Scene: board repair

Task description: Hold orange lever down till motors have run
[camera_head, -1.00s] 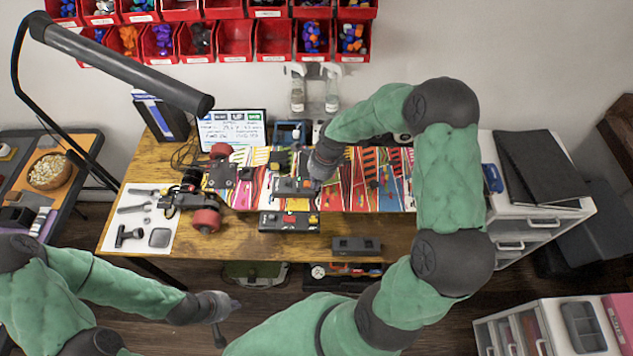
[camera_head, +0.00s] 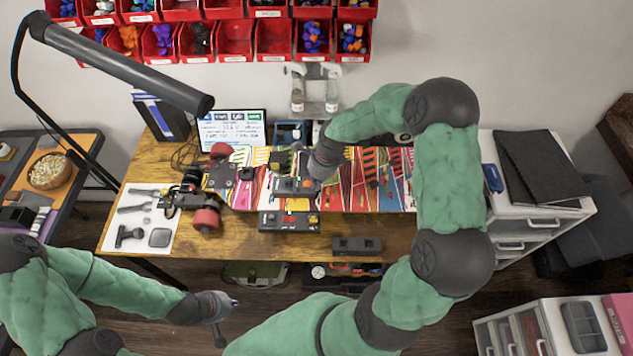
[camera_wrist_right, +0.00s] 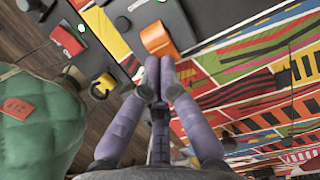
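The orange lever (camera_wrist_right: 158,40) shows in the right wrist view on a dark grey block. My right gripper (camera_wrist_right: 160,78) has its purple fingers together, with the tips at the lever's near edge; nothing shows between them. Whether the tips press on it cannot be told. In the head view this gripper (camera_head: 308,178) is over the dark module (camera_head: 292,187), and the lever is hard to make out.
A dark control box (camera_head: 290,226) with coloured buttons is in front of the module; green lights (camera_wrist_right: 81,27) show in the wrist view. A small grey block (camera_head: 357,246) lies at the front edge. Tools lie on a white mat (camera_head: 165,218). A screen (camera_head: 232,130) stands behind.

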